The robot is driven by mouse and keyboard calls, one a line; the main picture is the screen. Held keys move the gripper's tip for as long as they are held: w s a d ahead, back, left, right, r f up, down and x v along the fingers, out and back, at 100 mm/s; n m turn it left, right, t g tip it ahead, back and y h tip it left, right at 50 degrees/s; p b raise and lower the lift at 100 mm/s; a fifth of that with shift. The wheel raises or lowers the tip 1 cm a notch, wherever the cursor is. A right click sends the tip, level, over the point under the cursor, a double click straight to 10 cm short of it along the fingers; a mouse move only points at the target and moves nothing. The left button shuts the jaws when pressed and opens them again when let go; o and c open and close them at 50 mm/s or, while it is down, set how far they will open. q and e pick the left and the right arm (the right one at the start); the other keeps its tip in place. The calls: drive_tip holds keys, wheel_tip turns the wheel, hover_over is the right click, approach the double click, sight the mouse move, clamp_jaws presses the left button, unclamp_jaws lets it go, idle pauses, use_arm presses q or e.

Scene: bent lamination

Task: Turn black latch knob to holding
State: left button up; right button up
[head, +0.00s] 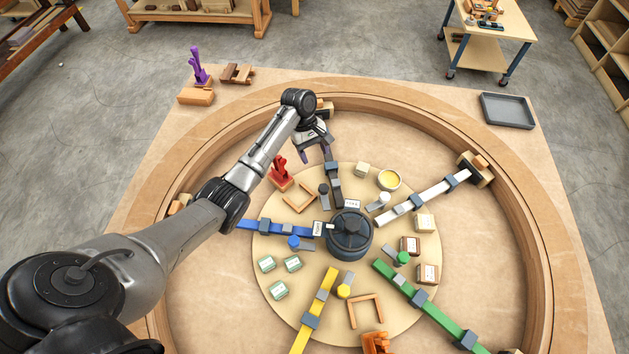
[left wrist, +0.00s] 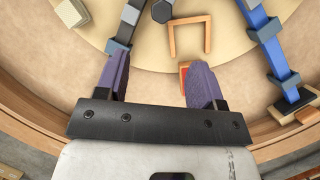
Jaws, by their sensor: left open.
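The black latch knob (head: 324,188) stands on the round wooden disc beside the black strip (head: 337,190), near the dark central hub (head: 349,235). In the left wrist view, a dark knob (left wrist: 162,11) at the top edge appears to be the same one. My left gripper (head: 315,156) is open and empty. It is above the far side of the ring, farther from the hub than the knob and apart from it. In the left wrist view, its two purple fingers (left wrist: 157,82) are spread wide. My right gripper is not in view.
A red figure (head: 281,173) and a U-shaped wooden frame (head: 299,197) are left of the knob. Blue (head: 270,228), white (head: 425,199), green and yellow strips radiate from the hub.

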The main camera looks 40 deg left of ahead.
sight(323, 187)
use_arm(q)
drive_tip(key=d+f, duration=0.1)
drive_tip(key=f, duration=0.2)
drive_tip(key=d+f+n, duration=0.1)
drive_tip(key=d+f, duration=0.1)
drive_tip(key=f, duration=0.2)
drive_tip(key=s+d+f+n+b, duration=0.1)
drive_tip(key=f, duration=0.3)
drive_tip(key=shift+d+f, duration=0.1)
drive_tip(key=shift+d, duration=0.15)
drive_tip(key=shift+x, duration=0.75)
drive_tip(key=shift+f, duration=0.1)
drive_tip(key=shift+c, duration=0.4)
